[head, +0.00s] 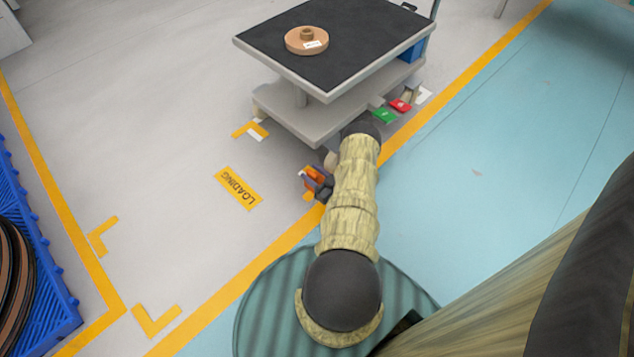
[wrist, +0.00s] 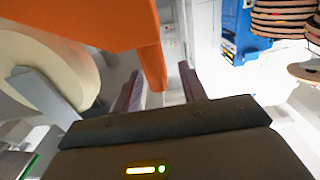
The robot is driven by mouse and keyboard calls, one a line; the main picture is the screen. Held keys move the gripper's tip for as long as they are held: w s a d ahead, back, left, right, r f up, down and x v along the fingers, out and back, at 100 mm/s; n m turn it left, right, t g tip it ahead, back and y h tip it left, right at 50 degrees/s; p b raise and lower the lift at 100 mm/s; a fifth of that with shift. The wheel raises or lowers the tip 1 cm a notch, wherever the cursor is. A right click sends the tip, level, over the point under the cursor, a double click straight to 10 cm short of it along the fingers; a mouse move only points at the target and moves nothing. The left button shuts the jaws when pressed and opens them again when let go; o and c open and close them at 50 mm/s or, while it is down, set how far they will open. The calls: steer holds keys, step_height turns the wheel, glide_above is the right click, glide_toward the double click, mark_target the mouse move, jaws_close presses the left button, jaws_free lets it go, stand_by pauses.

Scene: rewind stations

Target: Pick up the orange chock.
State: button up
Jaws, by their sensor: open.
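The orange chock (head: 314,174) is low by the near corner of the cart, close to the yellow floor line. In the wrist view the orange chock (wrist: 85,22) fills the upper left, very near the camera, and a narrow end of it hangs between the finger tips in the picture. My gripper (head: 322,188) is beside the chock, partly hidden by my arm in the head view. In the wrist view my gripper (wrist: 162,78) has its two dark fingers apart. I cannot tell whether either finger touches the chock.
The cart (head: 300,122) stands just beyond my gripper, with a wooden spool (head: 300,45) on its black top. A pale caster wheel (wrist: 50,65) is close at left in the wrist view. Green (head: 385,117) and red (head: 401,105) pieces lie beside the cart. Floor at left is mostly clear.

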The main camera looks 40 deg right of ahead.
steer(key=shift+w+a, duration=0.1)
steer(key=shift+w, duration=1.25)
steer(key=shift+c, duration=0.2)
jaws_close()
